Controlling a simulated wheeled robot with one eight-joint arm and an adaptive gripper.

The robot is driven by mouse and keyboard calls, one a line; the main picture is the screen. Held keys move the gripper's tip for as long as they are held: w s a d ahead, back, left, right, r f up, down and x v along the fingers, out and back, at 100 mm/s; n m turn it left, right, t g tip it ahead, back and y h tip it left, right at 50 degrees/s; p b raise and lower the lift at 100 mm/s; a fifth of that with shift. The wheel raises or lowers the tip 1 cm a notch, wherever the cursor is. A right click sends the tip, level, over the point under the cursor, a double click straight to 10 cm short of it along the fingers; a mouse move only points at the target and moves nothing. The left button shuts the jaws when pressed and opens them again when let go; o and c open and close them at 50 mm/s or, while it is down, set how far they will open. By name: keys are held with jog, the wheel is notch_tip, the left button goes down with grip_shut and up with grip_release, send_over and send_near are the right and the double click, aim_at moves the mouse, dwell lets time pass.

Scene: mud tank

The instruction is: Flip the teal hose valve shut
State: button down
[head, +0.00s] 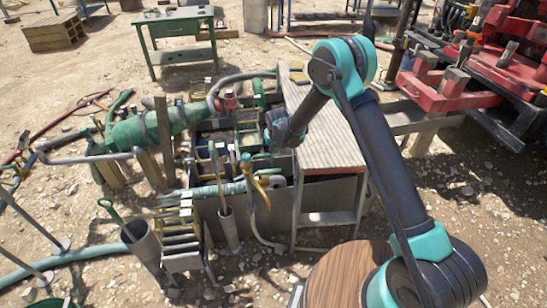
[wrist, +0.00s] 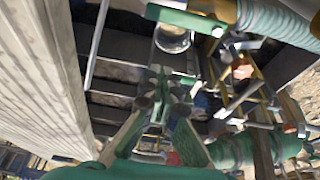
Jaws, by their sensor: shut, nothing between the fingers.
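My gripper (wrist: 163,97) is shut and empty; its two green fingers come together in the middle of the wrist view, over the inside of the tank. In the head view my wrist hangs over the grey mud tank (head: 325,190), left of its ribbed walkway, and my fingertips are hard to make out. A teal hose (head: 207,191) runs along the tank's front edge. A ribbed pale teal hose (wrist: 282,22) shows at the upper right of the wrist view. I cannot clearly pick out the valve or its lever position in either view.
The ribbed walkway (head: 323,125) borders the tank on the right and fills the wrist view's left side. A yellow-handled pipe (head: 262,186) and a bucket with a tool (head: 142,243) stand in front. Red machinery (head: 460,85) is at right.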

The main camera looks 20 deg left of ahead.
aim_at(269, 172)
jog(key=shift+s+d+f, duration=0.1)
jog(key=shift+s+f, duration=0.05)
jog(key=shift+f, duration=1.25)
jog(key=shift+s+d+f, duration=0.1)
jog(key=shift+s+f, duration=0.05)
jog(key=shift+f, duration=1.2)
jog(key=shift+s+d+f, duration=0.1)
jog(key=shift+s+f, duration=0.05)
jog(key=shift+f, duration=1.25)
